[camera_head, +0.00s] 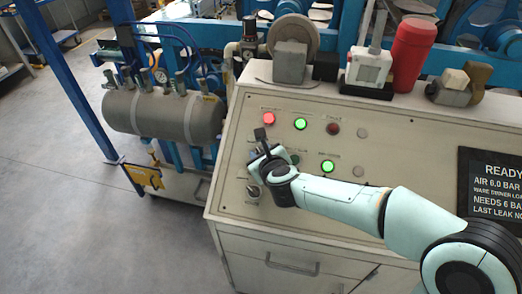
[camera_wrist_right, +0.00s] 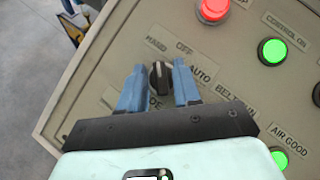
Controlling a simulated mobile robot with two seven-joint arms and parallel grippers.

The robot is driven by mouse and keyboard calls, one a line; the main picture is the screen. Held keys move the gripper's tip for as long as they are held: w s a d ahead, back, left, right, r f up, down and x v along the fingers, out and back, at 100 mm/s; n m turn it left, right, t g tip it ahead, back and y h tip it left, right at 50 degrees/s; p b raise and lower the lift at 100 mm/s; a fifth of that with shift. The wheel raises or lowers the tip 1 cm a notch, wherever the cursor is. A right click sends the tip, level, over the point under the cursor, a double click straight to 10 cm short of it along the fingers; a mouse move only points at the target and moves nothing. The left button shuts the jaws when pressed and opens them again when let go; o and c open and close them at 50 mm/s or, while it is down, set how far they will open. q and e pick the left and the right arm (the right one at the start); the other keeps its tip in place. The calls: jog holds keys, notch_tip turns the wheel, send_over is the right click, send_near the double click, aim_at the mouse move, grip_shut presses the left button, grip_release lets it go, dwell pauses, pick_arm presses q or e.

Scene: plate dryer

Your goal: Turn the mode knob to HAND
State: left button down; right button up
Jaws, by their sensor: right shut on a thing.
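The black mode knob (camera_wrist_right: 160,76) shows in the right wrist view, with the labels HAND, OFF and AUTO around it. Its ridge stands about upright in that picture, roughly toward the space between HAND and OFF; I cannot tell exactly which mark it points at. My right gripper (camera_wrist_right: 159,87) has its two blue fingers on either side of the knob and is shut on it. In the head view my right gripper (camera_head: 259,150) is at the left part of the sloped control panel (camera_head: 400,165) and hides the knob. My left gripper is not in view.
Near the knob are a red button (camera_head: 268,118), a green lamp (camera_head: 300,124) and another green lamp (camera_head: 328,167). A small switch (camera_head: 253,191) sits below my gripper. A dark display (camera_head: 495,185) is at the right. A red cylinder (camera_head: 411,52) stands on the panel's top ledge.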

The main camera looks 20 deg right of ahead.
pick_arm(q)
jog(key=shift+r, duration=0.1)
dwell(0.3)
pick_arm(e)
jog(key=o, duration=0.7)
jog(key=shift+s+r, duration=0.25)
jog(key=shift+s, duration=0.05)
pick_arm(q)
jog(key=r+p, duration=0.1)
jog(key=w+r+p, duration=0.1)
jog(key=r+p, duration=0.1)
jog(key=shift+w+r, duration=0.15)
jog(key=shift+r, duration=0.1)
pick_arm(e)
jog(key=v, duration=1.2)
jog(key=shift+s+d, duration=0.1)
jog(key=shift+s, duration=0.25)
